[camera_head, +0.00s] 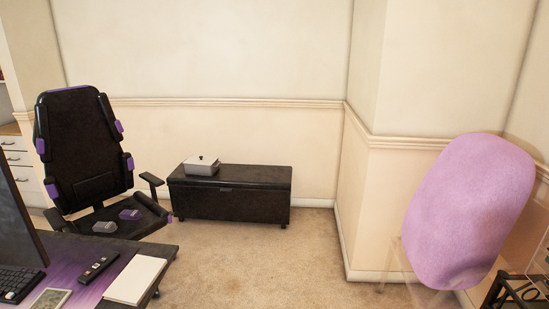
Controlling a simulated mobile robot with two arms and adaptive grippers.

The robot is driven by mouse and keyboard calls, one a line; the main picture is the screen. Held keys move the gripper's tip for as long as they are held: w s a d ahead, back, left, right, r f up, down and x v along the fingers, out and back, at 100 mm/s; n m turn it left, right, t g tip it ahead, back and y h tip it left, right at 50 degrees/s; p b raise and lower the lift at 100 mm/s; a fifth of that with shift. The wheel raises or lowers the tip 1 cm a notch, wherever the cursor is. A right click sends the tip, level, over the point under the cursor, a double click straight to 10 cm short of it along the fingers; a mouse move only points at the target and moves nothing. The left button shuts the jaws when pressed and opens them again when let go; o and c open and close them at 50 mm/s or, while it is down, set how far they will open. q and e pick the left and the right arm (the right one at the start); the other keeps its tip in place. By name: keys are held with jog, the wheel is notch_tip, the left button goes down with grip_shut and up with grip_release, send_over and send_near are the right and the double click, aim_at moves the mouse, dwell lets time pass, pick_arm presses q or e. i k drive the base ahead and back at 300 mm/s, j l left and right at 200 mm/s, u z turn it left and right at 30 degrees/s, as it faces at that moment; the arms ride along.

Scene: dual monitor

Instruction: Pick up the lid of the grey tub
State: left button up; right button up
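A small grey tub (202,170) stands on the left part of a low black chest against the back wall. Its pale lid (202,160) sits on top, with a small dark spot, perhaps a knob, on it. Neither of my grippers is in the view, and nothing touches the tub or its lid.
A black and purple office chair (85,145) stands left of the black chest (245,174), with small grey and purple boxes on its seat. A desk (115,263) with keyboard, remote and paper is front left. A purple chair (470,210) is right. Carpet (270,265) between is clear.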

aim_at(194, 159)
jog(key=i, duration=1.8)
jog(key=i+u, duration=0.2)
jog(key=i, duration=0.4)
jog(key=i+u, duration=0.25)
jog(key=i, duration=0.35)
jog(key=i+l+u, duration=0.2)
jog(key=i, duration=0.4)
jog(key=j, duration=0.1)
